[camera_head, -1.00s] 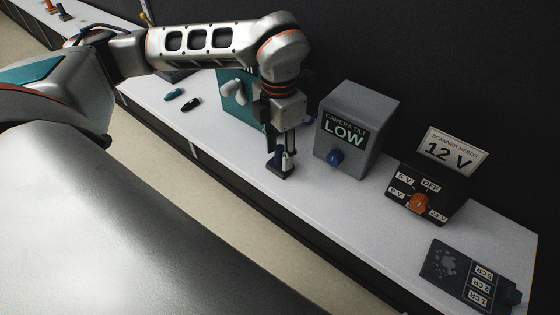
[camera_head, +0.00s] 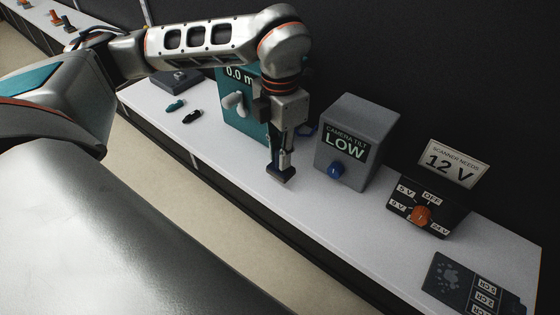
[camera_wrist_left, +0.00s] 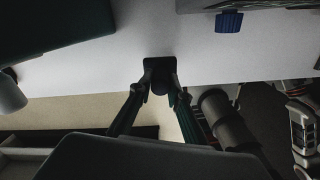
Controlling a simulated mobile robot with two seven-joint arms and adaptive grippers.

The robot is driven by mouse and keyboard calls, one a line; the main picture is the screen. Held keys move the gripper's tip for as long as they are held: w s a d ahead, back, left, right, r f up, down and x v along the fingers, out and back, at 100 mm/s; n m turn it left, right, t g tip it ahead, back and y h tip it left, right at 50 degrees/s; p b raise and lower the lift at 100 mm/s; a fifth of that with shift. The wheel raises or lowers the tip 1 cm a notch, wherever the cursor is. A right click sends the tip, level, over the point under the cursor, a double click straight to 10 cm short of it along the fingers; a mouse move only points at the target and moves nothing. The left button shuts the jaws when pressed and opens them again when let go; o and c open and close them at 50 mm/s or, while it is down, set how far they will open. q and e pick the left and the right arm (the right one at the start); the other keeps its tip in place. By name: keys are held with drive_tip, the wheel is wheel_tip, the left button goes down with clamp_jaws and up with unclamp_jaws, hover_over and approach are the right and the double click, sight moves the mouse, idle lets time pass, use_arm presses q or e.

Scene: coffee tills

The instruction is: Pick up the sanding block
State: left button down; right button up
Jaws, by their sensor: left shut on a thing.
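The sanding block (camera_head: 281,175) is a small dark block with an upright grip on top. It is at the front part of the white counter (camera_head: 318,220) in the head view, left of the grey camera tilt box. My left gripper (camera_head: 282,158) points down from above and is shut on its grip. In the left wrist view the block (camera_wrist_left: 160,65) shows between the fingertips (camera_wrist_left: 160,88) of my left gripper. I cannot tell whether its underside touches the counter. My right gripper is not in view.
Right are a black voltage box (camera_head: 430,205) with an orange knob and a dark panel (camera_head: 466,280). Two small objects (camera_head: 192,117) lie left.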

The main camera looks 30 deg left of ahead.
use_arm(q)
wheel_tip(320, 180, up, 17)
idle(0.4)
drive_tip(key=c, duration=2.6)
unclamp_jaws()
clamp_jaws()
drive_tip(key=shift+f, duration=0.1)
